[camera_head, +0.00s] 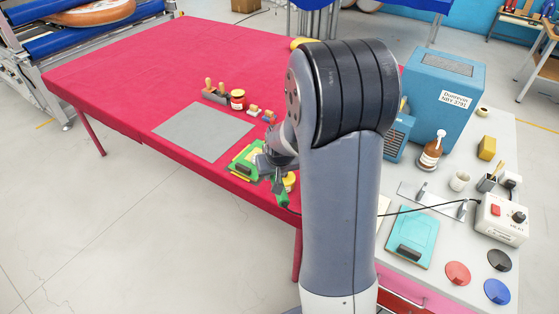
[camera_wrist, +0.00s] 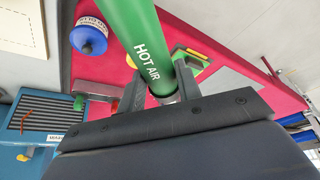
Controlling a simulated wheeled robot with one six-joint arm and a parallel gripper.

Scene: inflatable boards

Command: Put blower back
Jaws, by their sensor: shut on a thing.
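The blower is a green tube marked HOT AIR (camera_wrist: 140,40) in the wrist view. My gripper (camera_wrist: 160,88) is shut on it, one dark finger on each side. In the head view the green blower (camera_head: 281,194) shows small below my gripper (camera_head: 270,165), at the red table's front edge, partly hidden by my arm. A black cable runs from near it, behind my arm, to a white control box (camera_head: 502,219) on the grey bench. A pale metal plate with small upright brackets (camera_head: 432,197) lies on that bench, to the left of the box.
The red table (camera_head: 130,60) holds a grey sheet (camera_head: 203,130), a green tray (camera_head: 243,161), stamps and a red jar (camera_head: 238,99). The grey bench holds a blue machine (camera_head: 441,95), a brown bottle (camera_head: 431,150), a teal pad (camera_head: 412,237) and coloured discs (camera_head: 457,273).

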